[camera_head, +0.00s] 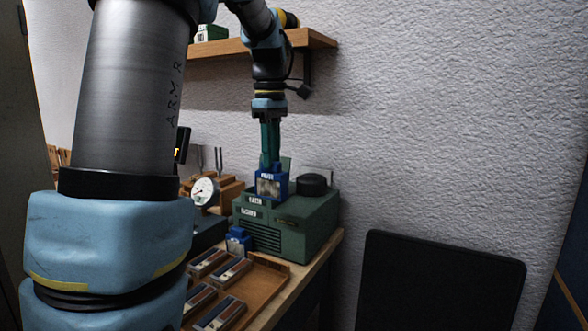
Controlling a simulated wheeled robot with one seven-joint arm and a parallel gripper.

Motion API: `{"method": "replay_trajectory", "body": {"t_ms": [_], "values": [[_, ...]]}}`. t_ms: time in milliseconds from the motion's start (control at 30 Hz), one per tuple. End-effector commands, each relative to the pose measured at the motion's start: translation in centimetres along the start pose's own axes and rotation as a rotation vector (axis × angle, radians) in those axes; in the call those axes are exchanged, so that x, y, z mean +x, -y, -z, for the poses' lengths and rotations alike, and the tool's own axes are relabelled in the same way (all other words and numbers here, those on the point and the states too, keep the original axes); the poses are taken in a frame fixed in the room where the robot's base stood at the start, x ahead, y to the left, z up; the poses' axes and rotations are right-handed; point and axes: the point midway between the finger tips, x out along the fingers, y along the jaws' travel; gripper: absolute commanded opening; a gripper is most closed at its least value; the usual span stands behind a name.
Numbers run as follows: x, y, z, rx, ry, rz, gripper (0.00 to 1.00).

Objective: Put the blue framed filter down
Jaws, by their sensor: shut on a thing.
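A blue framed filter (267,186) with a grey-brown face and a small white label sits at the top of the green machine (287,231). My gripper (270,165) points straight down and is shut on the filter from above. The filter's lower edge is at the machine's top. I cannot tell whether it rests on the surface, sits in a slot or hangs just above it. A second small blue item (237,240) stands lower, at the left front of the machine.
A brown tray (268,282) with several dark blocks lies in front of the machine. A round dial gauge (204,192) stands to the left. A black round knob (312,184) is on the machine's top right. A wooden shelf (318,39) hangs above. My arm hides much of the left.

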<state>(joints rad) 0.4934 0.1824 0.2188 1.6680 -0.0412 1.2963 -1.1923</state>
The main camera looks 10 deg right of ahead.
Motion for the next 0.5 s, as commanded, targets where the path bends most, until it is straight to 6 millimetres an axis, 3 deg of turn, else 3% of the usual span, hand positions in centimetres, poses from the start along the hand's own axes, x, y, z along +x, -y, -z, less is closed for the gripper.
{"method": "replay_trajectory", "body": {"t_ms": [200,500], "values": [[-0.3,-5.4,0.0,0.001,0.000,0.001,0.00],[0.2,-10.0,0.0,0.000,0.000,0.002,0.00]]}}
